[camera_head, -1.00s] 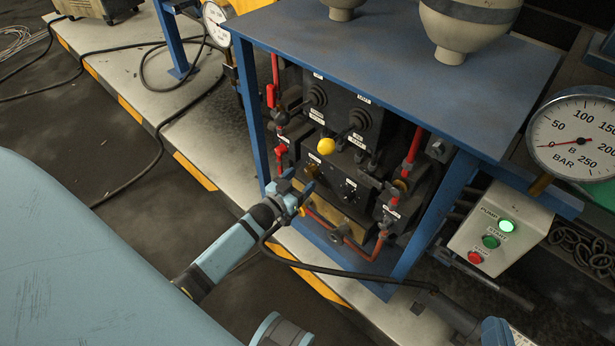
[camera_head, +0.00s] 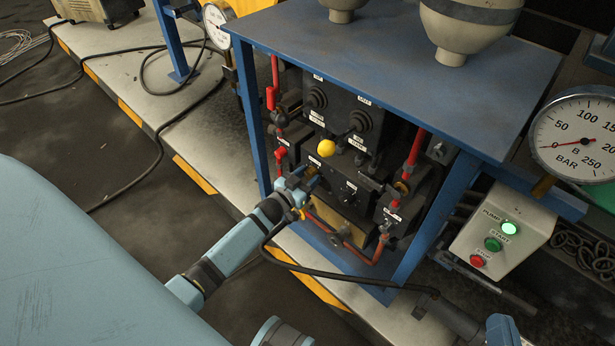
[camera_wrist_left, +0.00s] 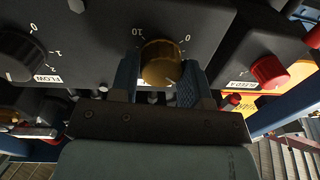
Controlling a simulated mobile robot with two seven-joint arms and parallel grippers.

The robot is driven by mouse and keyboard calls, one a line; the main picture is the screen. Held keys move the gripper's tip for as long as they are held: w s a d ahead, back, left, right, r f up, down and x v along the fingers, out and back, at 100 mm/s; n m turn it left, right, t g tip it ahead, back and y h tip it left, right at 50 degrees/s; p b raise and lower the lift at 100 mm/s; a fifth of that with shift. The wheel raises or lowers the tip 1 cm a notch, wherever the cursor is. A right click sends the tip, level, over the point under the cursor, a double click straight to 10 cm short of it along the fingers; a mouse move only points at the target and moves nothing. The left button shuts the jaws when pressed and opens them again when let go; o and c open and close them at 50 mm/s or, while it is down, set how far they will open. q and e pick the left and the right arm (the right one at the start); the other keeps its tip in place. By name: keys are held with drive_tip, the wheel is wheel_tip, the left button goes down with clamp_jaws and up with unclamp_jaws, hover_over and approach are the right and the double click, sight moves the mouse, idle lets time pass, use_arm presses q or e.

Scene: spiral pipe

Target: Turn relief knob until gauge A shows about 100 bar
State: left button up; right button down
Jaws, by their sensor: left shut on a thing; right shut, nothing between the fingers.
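My left gripper (camera_head: 305,178) is at the front of the black valve block. In the left wrist view its two blue fingers (camera_wrist_left: 158,85) are shut around a brass-coloured knob (camera_wrist_left: 160,62) with a 0 to 10 scale. The knob's name label cannot be seen, so I cannot tell from lettering that it is the relief knob. A white round gauge (camera_head: 216,25) at the back left is too small to read and its letter cannot be made out. My right gripper's fingers are not in view.
A black FLOW knob (camera_wrist_left: 18,55) and a red knob (camera_wrist_left: 268,72) flank the held knob. A yellow ball-topped lever (camera_head: 327,147) stands just above. Blue frame posts (camera_head: 430,220) and red pipes surround the block. A pump box (camera_head: 500,230) shows a lit green light.

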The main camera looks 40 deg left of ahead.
use_arm(q)
drive_tip(key=m, duration=0.4)
drive_tip(key=shift+m, duration=0.4)
drive_tip(key=m, duration=0.2)
drive_tip(key=shift+d+f+m, duration=0.1)
drive_tip(key=shift+f+m, duration=0.05)
drive_tip(key=shift+m, duration=0.25)
drive_tip(key=shift+m+b, duration=0.35)
drive_tip(key=shift+m, duration=1.35)
drive_tip(key=shift+m+h+b, duration=0.3)
drive_tip(key=shift+m, duration=0.7)
use_arm(e)
drive_tip(key=shift+w+a+r+t+y, duration=0.1)
drive_tip(key=shift+a+r+t+y, duration=0.15)
drive_tip(key=shift+r, duration=0.4)
drive_tip(key=shift+a+r+t+y, duration=0.15)
drive_tip(key=shift+r+t+y, duration=0.15)
drive_tip(key=shift+r, duration=0.3)
drive_tip(key=shift+a, duration=0.1)
